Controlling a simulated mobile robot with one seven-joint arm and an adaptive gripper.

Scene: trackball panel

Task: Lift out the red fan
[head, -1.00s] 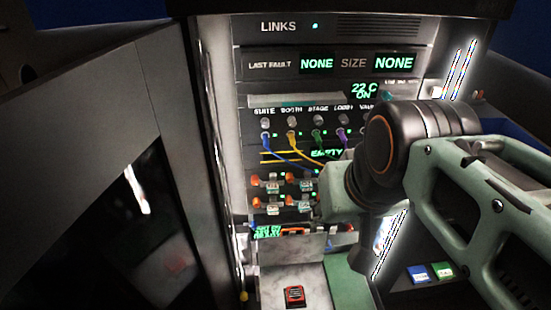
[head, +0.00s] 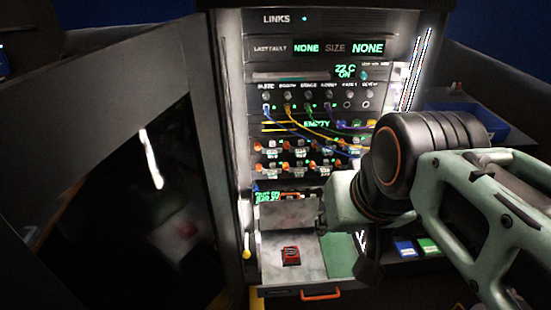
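A small red square piece with a dark middle (head: 291,255), which looks like the red fan, lies on a pale shelf (head: 310,274) low in the cabinet. A slot with a red-orange edge (head: 290,196) sits just above that shelf, beside green lettering too small to read. My arm reaches in from the right, and its pale green wrist end (head: 343,203) is in front of the cabinet, above and right of the red piece. The wrist is apart from the red piece in the picture. My gripper's fingers cannot be made out, so whether they are open or shut is unclear.
Coloured cables (head: 310,128) hang across the panel above several orange-tipped connectors (head: 290,145). A dark glass door (head: 150,190) stands open at left. An orange handle (head: 320,295) is below the shelf. Blue and green boxes (head: 416,247) stand at lower right.

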